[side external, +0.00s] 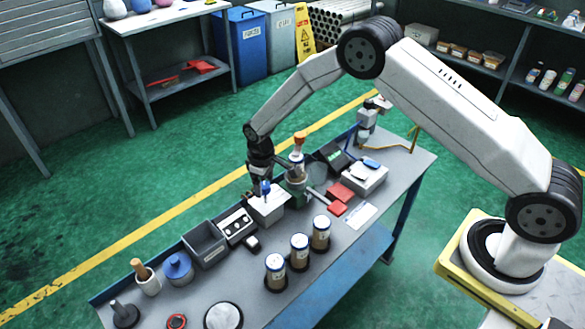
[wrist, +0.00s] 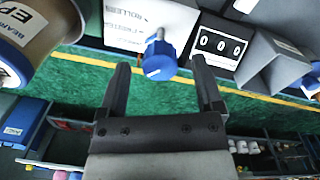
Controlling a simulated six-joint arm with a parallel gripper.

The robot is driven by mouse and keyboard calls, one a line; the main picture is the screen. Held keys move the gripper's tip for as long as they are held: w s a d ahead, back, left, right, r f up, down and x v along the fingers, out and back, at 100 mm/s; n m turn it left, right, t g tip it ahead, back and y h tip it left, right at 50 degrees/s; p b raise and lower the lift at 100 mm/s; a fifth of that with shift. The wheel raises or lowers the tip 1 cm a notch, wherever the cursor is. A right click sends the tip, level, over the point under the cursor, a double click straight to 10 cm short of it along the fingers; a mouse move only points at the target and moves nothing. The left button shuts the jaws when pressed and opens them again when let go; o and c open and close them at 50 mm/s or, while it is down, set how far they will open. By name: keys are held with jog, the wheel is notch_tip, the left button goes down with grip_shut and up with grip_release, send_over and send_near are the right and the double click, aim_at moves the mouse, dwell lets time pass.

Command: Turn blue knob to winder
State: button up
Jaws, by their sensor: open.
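The blue knob (side external: 265,187) sits on a white box (side external: 271,208) near the middle of the bench. In the wrist view the blue knob (wrist: 158,62) has a pale pointer line and is mounted on a white panel (wrist: 142,20) with lettering, "ROLLERS" at the top. My gripper (wrist: 161,72) is open, with one finger on each side of the knob and a visible gap to both. In the side view my gripper (side external: 262,172) points down just above the knob. Its fingertips are partly hidden there, and I cannot tell how far down they reach.
A counter reading 000 (wrist: 220,42) is right of the knob in the wrist view. A large labelled cylinder (wrist: 30,40) is close at left. In the side view, an orange-topped tower (side external: 298,160) stands right beside my gripper, and several brown canisters (side external: 300,252) stand in front.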

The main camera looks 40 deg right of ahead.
aim_at(264, 186)
jog(key=shift+a+r, duration=0.1)
jog(key=shift+r, duration=3.35)
jog(key=shift+s, duration=0.1)
jog(key=shift+s+d+r, duration=0.2)
jog(key=shift+s+r, duration=0.05)
jog(key=shift+r, duration=0.15)
jog(key=s+d+r+m+t, duration=0.1)
jog(key=s+d+r, duration=0.1)
jog(key=s, duration=0.6)
jog(key=s+d+r+m, duration=0.2)
jog(key=s+r, duration=0.2)
jog(key=s, duration=0.4)
jog(key=s+d+r+m+t, duration=0.1)
jog(key=s+d+r, duration=0.1)
jog(key=s, duration=0.6)
jog(key=shift+d+r+m+t, duration=0.15)
jog(key=shift+r+m+t, duration=0.15)
jog(key=shift+r, duration=0.25)
